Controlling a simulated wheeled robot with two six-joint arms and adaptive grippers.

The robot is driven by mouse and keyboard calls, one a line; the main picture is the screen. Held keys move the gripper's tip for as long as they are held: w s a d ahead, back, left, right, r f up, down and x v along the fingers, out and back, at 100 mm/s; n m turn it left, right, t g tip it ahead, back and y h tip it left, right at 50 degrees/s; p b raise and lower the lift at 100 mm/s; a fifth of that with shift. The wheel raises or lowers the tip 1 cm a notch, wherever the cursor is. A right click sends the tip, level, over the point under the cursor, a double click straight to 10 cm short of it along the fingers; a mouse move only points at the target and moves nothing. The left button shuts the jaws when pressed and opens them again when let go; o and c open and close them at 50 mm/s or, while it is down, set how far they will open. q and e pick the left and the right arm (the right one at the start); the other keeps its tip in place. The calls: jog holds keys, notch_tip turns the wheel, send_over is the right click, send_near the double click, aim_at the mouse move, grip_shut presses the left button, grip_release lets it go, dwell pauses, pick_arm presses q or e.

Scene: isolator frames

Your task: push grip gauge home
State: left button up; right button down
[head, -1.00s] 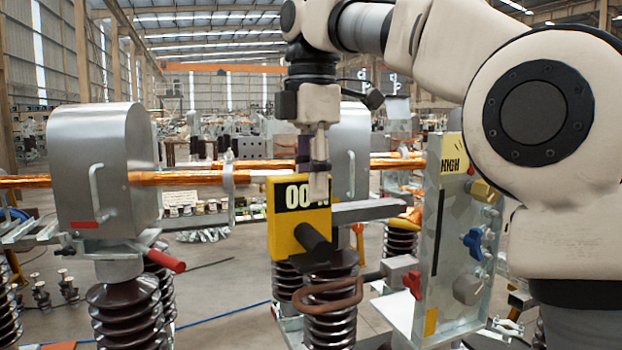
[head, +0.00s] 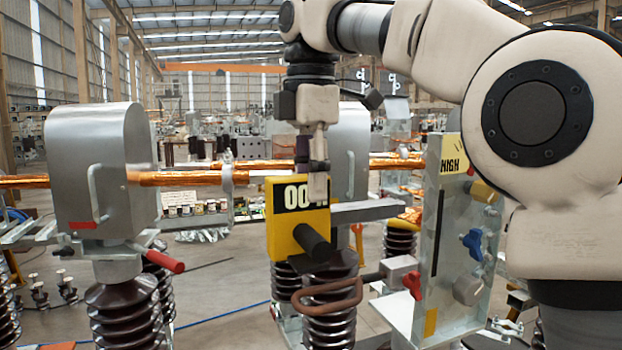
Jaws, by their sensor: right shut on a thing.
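The grip gauge appears to be the yellow box (head: 283,237) with a black display reading "00" and a black cylindrical knob (head: 312,242) on its front. It stands at the centre, above a brown ribbed insulator (head: 332,325), beside the grey arm of the isolator contact. My right gripper (head: 318,185) comes down from above and is shut on the gauge at its top right edge. The fingers cover part of the display. The contact behind the gauge is partly hidden, so how far it is seated cannot be told. My left gripper is not in view.
A copper bar (head: 190,178) runs across behind the gauge. A grey metal housing (head: 90,165) with a red-tipped lever (head: 165,258) stands left. A brown loop handle (head: 328,297) sits below the gauge.

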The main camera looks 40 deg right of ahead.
aim_at(385, 200)
jog(key=shift+s+d, duration=0.2)
jog(key=shift+d, duration=0.75)
jog(key=shift+s+d, duration=0.25)
jog(key=shift+d, duration=0.65)
jog(key=shift+s+d, duration=0.2)
jog(key=shift+d, duration=0.75)
jog(key=shift+s+d, duration=0.15)
jog(key=shift+d, duration=0.55)
jog(key=shift+s+d, duration=0.15)
jog(key=shift+d, duration=0.15)
jog(key=shift+s+d, duration=0.25)
jog(key=shift+d, duration=0.85)
jog(key=shift+s+d, duration=0.25)
jog(key=shift+d, duration=0.85)
jog(key=c, duration=0.7)
grip_release()
jog(key=shift+s, duration=0.1)
